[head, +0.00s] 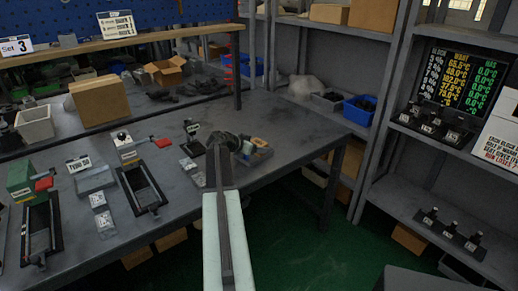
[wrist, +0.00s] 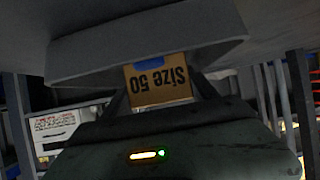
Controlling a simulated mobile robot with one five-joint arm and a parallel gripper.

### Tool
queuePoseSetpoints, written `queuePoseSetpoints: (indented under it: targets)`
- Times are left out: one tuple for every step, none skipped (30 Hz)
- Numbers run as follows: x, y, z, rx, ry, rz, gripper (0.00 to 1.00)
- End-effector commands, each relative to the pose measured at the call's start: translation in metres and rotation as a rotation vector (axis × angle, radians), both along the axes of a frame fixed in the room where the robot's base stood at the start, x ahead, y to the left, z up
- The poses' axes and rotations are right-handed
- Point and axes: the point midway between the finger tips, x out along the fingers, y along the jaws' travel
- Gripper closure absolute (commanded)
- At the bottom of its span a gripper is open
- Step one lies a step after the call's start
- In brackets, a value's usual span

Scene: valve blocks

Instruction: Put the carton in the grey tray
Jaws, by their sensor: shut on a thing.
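The carton (wrist: 160,82) is brown with a blue patch and the words "Size 50", which read upside down in the wrist view. It sits between the dark fingers of my gripper (wrist: 162,98), which is shut on it. In the head view my gripper (head: 230,143) is over the right part of the workbench, and my arm hides part of what is there. A shallow grey tray (head: 96,181) lies on the bench to the left, behind small labelled cards. A wide grey shape (wrist: 150,62) spans the wrist view behind the carton; I cannot tell what it is.
A light grey bin (head: 35,124) and a larger brown box (head: 99,100) are farther back. Shelves (head: 385,145) stand at right.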

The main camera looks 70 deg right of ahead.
Motion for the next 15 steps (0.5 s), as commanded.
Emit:
queuePoseSetpoints:
  targets:
    - [0.000, 0.000, -0.001, 0.000, 0.000, 0.000, 0.24]
    - [0.000, 0.000, -0.001, 0.000, 0.000, 0.000, 0.23]
    - [0.000, 0.000, 0.000, 0.000, 0.000, 0.000, 0.23]
    - [0.000, 0.000, -0.001, 0.000, 0.000, 0.000, 0.23]
    - [0.000, 0.000, -0.001, 0.000, 0.000, 0.000, 0.23]
    - [0.000, 0.000, 0.000, 0.000, 0.000, -0.001, 0.23]
    - [-0.001, 0.000, 0.000, 0.000, 0.000, -0.001, 0.23]
    - [-0.001, 0.000, 0.000, 0.000, 0.000, -0.001, 0.23]
    - [-0.001, 0.000, 0.000, 0.000, 0.000, -0.001, 0.23]
    - [-0.001, 0.000, 0.000, 0.000, 0.000, -0.001, 0.23]
    - [-0.001, 0.000, 0.001, 0.000, 0.000, -0.001, 0.23]
    - [-0.001, 0.000, 0.005, 0.000, 0.000, -0.001, 0.23]
    - [0.001, 0.003, 0.006, 0.000, 0.000, 0.000, 0.23]
    - [0.002, 0.007, 0.009, 0.000, 0.001, 0.000, 0.23]
    - [0.005, 0.013, 0.013, 0.000, 0.000, 0.001, 0.23]
